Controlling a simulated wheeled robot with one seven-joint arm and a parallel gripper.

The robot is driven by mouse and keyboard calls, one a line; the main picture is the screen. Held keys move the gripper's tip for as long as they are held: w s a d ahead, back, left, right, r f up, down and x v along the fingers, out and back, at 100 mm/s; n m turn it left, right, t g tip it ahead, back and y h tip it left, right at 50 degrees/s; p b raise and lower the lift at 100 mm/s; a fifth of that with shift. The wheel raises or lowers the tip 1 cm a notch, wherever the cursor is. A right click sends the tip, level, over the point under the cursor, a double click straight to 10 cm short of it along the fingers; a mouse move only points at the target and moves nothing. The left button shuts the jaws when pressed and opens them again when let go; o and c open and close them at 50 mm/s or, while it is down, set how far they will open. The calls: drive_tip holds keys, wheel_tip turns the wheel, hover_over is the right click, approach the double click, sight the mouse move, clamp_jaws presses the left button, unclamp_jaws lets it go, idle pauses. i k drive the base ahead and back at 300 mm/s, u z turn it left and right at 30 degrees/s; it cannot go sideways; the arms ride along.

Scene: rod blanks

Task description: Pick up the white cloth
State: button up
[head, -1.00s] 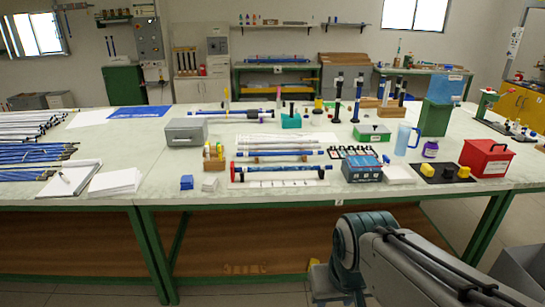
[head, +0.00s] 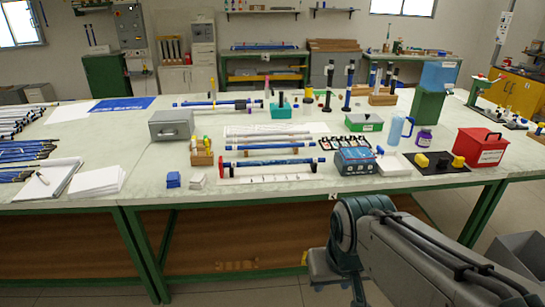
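A small white folded stack (head: 198,182), which looks like the white cloth, lies near the front edge of the long pale worktop (head: 135,192). It is just right of a similar small blue folded stack (head: 173,180), with a narrow gap between them. Nothing covers it in the head view. My arm shows at the lower right, in front of the table and well away from the cloth. My gripper is not visible, so its fingers and whatever they may hold cannot be seen.
Right of the white cloth is a blue rod with a red end (head: 262,168) on supports. A wooden holder of small bottles (head: 202,157) stands behind it. A grey metal box (head: 171,125) is farther back.

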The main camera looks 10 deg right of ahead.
sight(199, 182)
drive_tip(key=u, duration=0.35)
drive_tip(key=i, duration=0.4)
drive_tip(key=u, duration=0.5)
drive_tip(key=i, duration=1.55)
drive_tip(key=z, duration=0.8)
